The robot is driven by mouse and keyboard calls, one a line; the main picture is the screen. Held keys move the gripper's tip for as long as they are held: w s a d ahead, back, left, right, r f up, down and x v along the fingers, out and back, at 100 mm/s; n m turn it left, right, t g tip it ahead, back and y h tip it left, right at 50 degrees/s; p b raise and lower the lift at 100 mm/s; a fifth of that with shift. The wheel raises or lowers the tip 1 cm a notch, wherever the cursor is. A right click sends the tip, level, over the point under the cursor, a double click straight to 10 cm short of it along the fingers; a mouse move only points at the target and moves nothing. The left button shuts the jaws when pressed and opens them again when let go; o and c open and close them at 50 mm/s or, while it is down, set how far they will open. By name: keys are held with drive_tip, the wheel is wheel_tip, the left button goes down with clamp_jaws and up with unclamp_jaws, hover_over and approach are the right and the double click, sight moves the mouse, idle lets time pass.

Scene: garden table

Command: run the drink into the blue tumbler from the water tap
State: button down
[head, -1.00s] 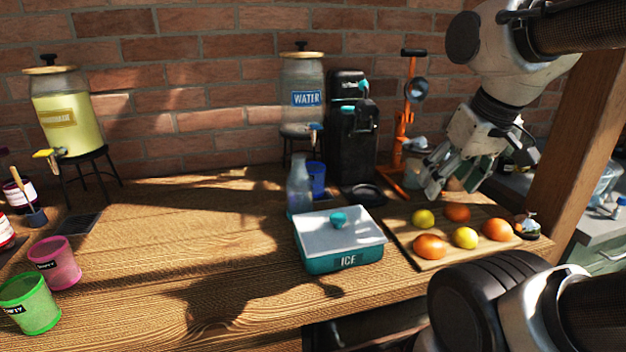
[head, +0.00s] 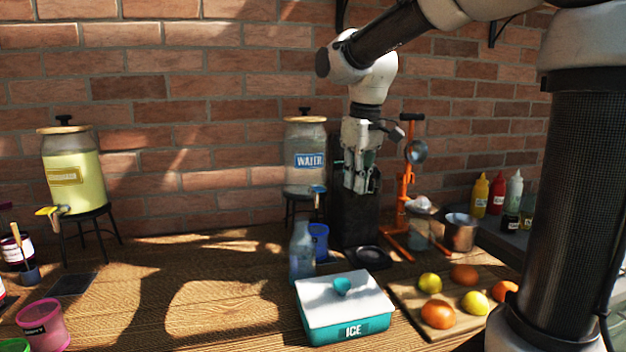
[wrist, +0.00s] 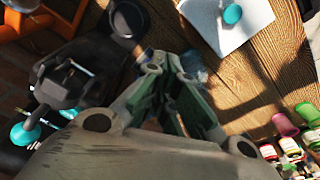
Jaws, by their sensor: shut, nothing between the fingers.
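The water dispenser (head: 305,172) is a clear jar with a wooden lid and a blue WATER label, on a dark stand by the brick wall. Its tap (head: 318,190) has a blue handle and points toward the front. The blue tumbler (head: 319,241) stands on the table below the tap, partly hidden behind a clear bottle (head: 302,252). I cannot see into the tumbler. My gripper (head: 357,190) is shut and empty, raised in front of the black machine, right of the tap. In the wrist view its fingers (wrist: 188,132) point over the table.
A black machine (head: 352,222) and an orange press (head: 406,185) stand right of the dispenser. A teal ice box (head: 345,329) and a fruit board (head: 408,301) are in front. A lemonade dispenser (head: 77,182) is at left. The left middle of the table is clear.

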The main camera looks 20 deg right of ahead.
sight(314, 189)
drive_tip(key=w+a+r+n, duration=0.1)
drive_tip(key=w+a, duration=0.1)
drive_tip(key=w, duration=0.1)
drive_tip(key=w+a+r+n, duration=0.2)
drive_tip(key=w, duration=0.2)
drive_tip(key=w+a+r+n, duration=0.1)
drive_tip(key=w+a+n, duration=0.1)
drive_tip(key=w, duration=0.1)
drive_tip(key=shift+w+a+r+g, duration=0.2)
drive_tip(key=shift+w+g, duration=0.15)
drive_tip(key=shift+g, duration=0.05)
wheel_tip(314, 189, up, 7)
drive_tip(key=n, duration=0.7)
drive_tip(key=shift+w+a+r+n+g, duration=0.15)
drive_tip(key=shift+a+r+n+g, duration=0.05)
drive_tip(key=shift+n+g, duration=0.2)
drive_tip(key=shift+f, duration=0.1)
wheel_tip(314, 189, down, 14)
drive_tip(key=shift+r, duration=0.1)
